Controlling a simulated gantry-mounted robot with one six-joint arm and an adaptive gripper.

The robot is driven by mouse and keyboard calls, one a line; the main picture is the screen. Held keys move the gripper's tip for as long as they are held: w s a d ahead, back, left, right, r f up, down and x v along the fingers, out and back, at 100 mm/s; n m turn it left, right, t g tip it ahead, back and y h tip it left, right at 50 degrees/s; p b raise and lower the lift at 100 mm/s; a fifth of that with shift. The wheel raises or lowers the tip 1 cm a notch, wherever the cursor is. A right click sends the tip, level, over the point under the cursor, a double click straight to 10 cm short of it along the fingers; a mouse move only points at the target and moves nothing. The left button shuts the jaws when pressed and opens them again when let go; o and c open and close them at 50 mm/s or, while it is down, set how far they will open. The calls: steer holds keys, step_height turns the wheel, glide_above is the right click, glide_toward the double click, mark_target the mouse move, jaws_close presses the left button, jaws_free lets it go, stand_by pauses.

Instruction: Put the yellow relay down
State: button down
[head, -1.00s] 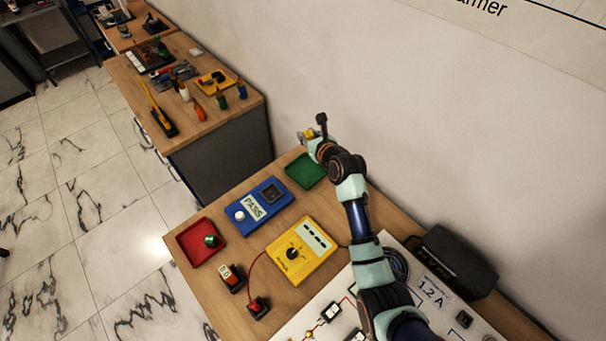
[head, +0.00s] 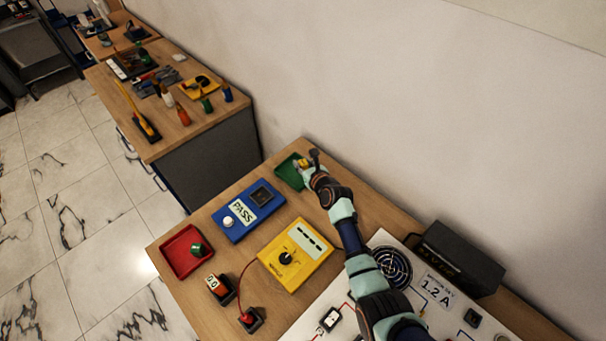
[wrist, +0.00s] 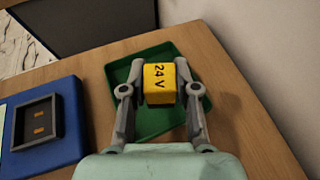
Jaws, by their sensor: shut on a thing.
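The yellow relay (wrist: 158,84), marked "24 V", sits between the two fingers of my gripper (wrist: 160,90), which is shut on it. In the wrist view the relay is over the green tray (wrist: 152,122); whether it touches the tray floor I cannot tell. In the head view my gripper (head: 308,168) is at the green tray (head: 287,172) at the far end of the bench, and the relay (head: 301,162) shows as a small yellow patch, partly hidden by the gripper.
The blue PASS tester (head: 247,211) with its empty dark socket (wrist: 38,123) stands left of the green tray. A red tray (head: 177,262) holds a green part (head: 197,249). A yellow meter (head: 296,254) stands nearer. The wall (head: 400,110) is close on the right.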

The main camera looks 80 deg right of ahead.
steer(key=shift+f+b, duration=1.3)
steer(key=shift+f, duration=1)
steer(key=c, duration=0.9)
jaws_free()
steer(key=shift+o, duration=0.2)
steer(key=shift+r, duration=0.1)
steer(key=shift+r, duration=0.25)
steer(key=p+v, duration=0.5)
steer(key=v, duration=0.7)
